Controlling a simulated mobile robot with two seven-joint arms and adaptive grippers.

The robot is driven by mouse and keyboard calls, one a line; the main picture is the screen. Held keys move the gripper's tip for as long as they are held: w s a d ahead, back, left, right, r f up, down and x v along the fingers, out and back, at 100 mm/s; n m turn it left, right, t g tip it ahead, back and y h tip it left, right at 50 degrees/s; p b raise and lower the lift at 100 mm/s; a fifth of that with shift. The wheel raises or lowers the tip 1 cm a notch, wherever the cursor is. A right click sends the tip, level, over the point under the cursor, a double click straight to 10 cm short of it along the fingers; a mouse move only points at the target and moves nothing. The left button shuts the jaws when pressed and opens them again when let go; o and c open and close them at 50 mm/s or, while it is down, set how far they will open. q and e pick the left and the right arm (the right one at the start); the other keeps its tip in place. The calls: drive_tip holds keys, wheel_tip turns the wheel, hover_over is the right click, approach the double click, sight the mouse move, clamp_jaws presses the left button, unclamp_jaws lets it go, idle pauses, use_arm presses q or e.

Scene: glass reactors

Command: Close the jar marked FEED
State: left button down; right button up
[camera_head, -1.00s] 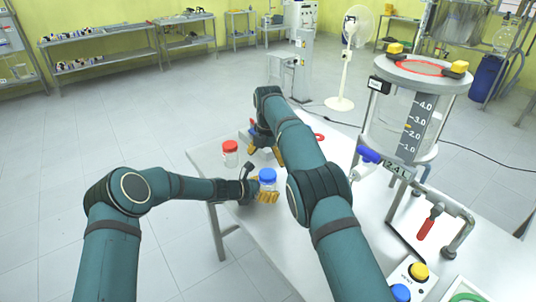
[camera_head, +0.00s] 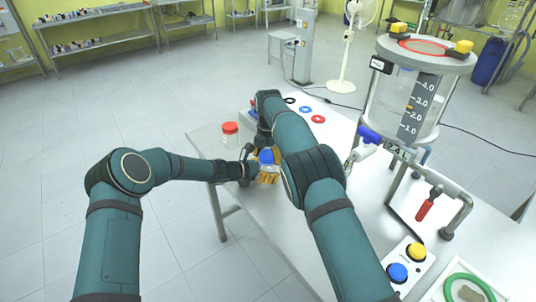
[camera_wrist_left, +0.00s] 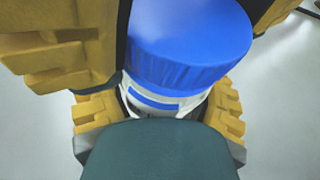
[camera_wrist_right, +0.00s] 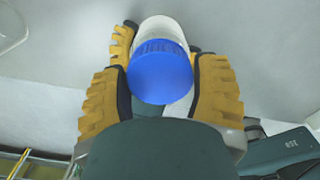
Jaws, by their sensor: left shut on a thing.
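A white jar with a blue lid (camera_head: 267,157) is over the near left part of the table. No FEED mark can be read on it. My left gripper (camera_head: 258,171) is shut on the jar's body; its yellow fingers show beside the white body with blue stripes (camera_wrist_left: 160,102) in the left wrist view. My right gripper (camera_wrist_right: 160,85) has its yellow fingers on both sides of the blue lid (camera_wrist_right: 160,78). Whether they press on it I cannot tell. The lid is at the jar's top; whether it is seated is unclear. My right arm partly hides this in the head view.
A red-lidded jar (camera_head: 230,133) stands just behind, close to my grippers. A glass reactor (camera_head: 405,105) and a button box (camera_head: 408,262) are on the right. The table's left edge is near.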

drive_tip(key=c, duration=0.6)
drive_tip(key=m, duration=1.6)
drive_tip(key=o, duration=1.3)
